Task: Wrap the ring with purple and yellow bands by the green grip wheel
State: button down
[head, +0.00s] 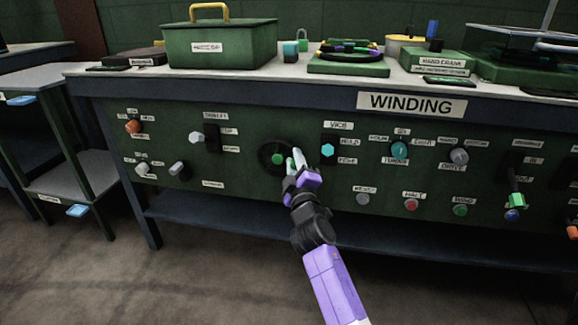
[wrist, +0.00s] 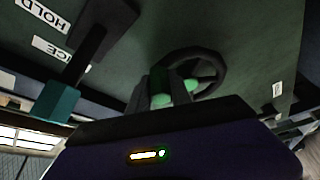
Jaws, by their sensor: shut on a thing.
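The grip wheel (head: 265,151) is a dark round wheel with a green centre on the front panel of the bench. My gripper (head: 296,160) is at its right side, with the fingers reaching onto the wheel. In the wrist view the dark wheel rim (wrist: 222,68) shows beyond the fingertips (wrist: 163,92), which are shut on a part of the wheel; the exact contact is partly hidden. A dark ring with coloured bands (head: 346,43) lies on a green fixture (head: 347,68) on the bench top. Its purple and yellow bands are too small to read clearly.
The panel marked WINDING carries several knobs, levers and buttons. A cyan VICE knob (head: 327,151) is just right of my gripper and shows large at left in the wrist view (wrist: 55,103). A green toolbox (head: 220,46) stands on the bench top. The floor in front is clear.

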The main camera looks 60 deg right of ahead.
jog(key=shift+s+d, duration=0.25)
jog(key=shift+d, duration=0.05)
jog(key=c, duration=1.2)
grip_release()
jog(key=shift+f, duration=0.1)
jog(key=shift+o, duration=0.2)
jog(key=v, duration=0.8)
jog(key=shift+w+b, duration=0.2)
jog(key=shift+b, duration=0.25)
jog(key=shift+a, duration=0.1)
